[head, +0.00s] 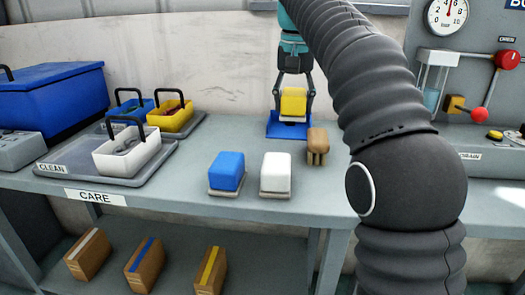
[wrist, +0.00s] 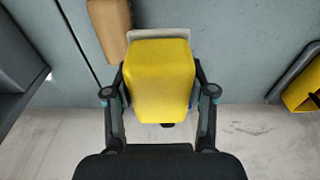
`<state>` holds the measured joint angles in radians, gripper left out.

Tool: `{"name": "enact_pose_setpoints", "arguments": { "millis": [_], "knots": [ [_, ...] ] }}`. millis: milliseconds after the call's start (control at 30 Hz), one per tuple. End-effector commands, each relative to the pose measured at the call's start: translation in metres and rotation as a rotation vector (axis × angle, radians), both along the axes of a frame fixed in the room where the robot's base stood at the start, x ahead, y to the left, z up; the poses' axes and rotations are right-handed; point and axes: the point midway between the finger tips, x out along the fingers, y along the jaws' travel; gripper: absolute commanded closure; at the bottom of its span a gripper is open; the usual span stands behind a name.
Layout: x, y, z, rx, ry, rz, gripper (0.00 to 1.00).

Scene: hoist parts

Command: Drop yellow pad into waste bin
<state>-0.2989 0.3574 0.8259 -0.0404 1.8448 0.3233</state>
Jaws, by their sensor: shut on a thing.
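The yellow pad (head: 293,103) is a rounded block held upright between the fingers of my gripper (head: 293,88), above the back of the bench near the wall. In the wrist view the yellow pad (wrist: 160,80) fills the space between both fingers of my gripper (wrist: 160,98), and a pale edge shows past its top end. A blue flat piece (head: 273,130) shows just below the pad in the head view; I cannot tell whether they touch. I cannot make out a waste bin in either view.
A brown block (head: 318,140) stands right of the pad. A blue pad (head: 226,168) and a white pad (head: 276,168) sit in front. A grey tray (head: 75,163) with small handled boxes lies left. Wall controls (head: 467,80) are at right.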

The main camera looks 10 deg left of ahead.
Motion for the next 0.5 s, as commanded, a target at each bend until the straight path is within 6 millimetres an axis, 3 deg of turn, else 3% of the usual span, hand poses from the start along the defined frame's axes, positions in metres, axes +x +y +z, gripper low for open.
{"name": "enact_pose_setpoints", "arguments": {
  "millis": [300, 500],
  "knots": [
    [-0.029, 0.058, -0.038, -0.002, 0.002, 0.005, 0.92],
    [-0.039, 0.080, -0.053, -0.001, 0.001, 0.004, 0.92]
  ]
}}
